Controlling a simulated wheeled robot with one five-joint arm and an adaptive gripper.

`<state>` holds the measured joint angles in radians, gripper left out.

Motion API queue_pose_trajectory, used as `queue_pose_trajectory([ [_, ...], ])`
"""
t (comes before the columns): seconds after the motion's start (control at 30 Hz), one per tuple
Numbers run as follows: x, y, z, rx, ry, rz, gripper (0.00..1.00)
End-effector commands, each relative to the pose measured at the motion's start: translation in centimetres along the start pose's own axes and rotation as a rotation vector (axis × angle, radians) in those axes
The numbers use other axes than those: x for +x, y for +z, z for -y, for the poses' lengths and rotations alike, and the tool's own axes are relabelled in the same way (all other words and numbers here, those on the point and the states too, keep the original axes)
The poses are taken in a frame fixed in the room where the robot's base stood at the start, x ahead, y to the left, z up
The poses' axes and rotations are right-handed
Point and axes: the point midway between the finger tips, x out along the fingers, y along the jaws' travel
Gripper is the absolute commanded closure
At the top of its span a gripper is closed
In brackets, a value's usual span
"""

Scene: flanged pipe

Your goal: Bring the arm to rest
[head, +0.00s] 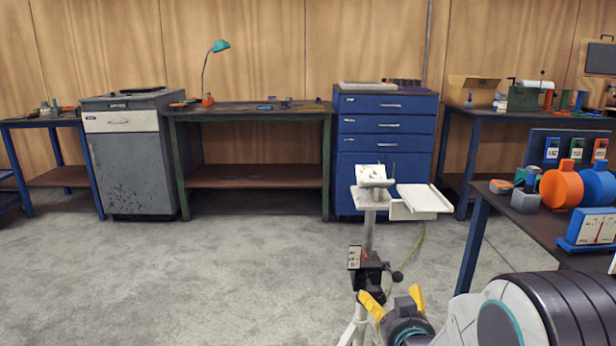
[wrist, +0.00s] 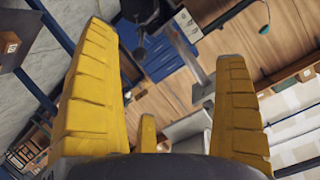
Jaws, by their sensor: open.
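My gripper (head: 389,291) is at the lower right of the head view, its yellow fingers pointing up and spread apart. My arm reaches in from the lower right corner. In the wrist view my gripper (wrist: 165,45) shows wide apart fingers with nothing between them. The tripod stand (head: 368,235) with a white tray (head: 421,199) appears just behind my gripper. I cannot tell whether they touch.
A dark table (head: 500,215) at right holds an orange round part (head: 561,186), a blue round part (head: 598,184) and a gauge (head: 590,230). A blue drawer cabinet (head: 387,145), a workbench (head: 250,112) and a grey cabinet (head: 130,165) line the wall. The left floor is clear.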

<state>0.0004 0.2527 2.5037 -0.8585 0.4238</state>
Motion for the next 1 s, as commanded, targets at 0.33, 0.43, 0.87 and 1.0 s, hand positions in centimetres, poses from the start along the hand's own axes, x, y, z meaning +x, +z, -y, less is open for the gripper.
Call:
queue_pose_trajectory([
  [0.33, -9.3, -8.1, 3.6, -0.129, 0.097, 0.258, 0.09],
  [0.43, -12.3, -9.8, 4.4, -0.165, 0.12, 0.337, 0.09],
  [0.87, -27.2, -16.2, 7.3, -0.311, 0.183, 0.681, 0.09],
  [1.0, -31.6, -17.6, 7.9, -0.347, 0.192, 0.777, 0.09],
])
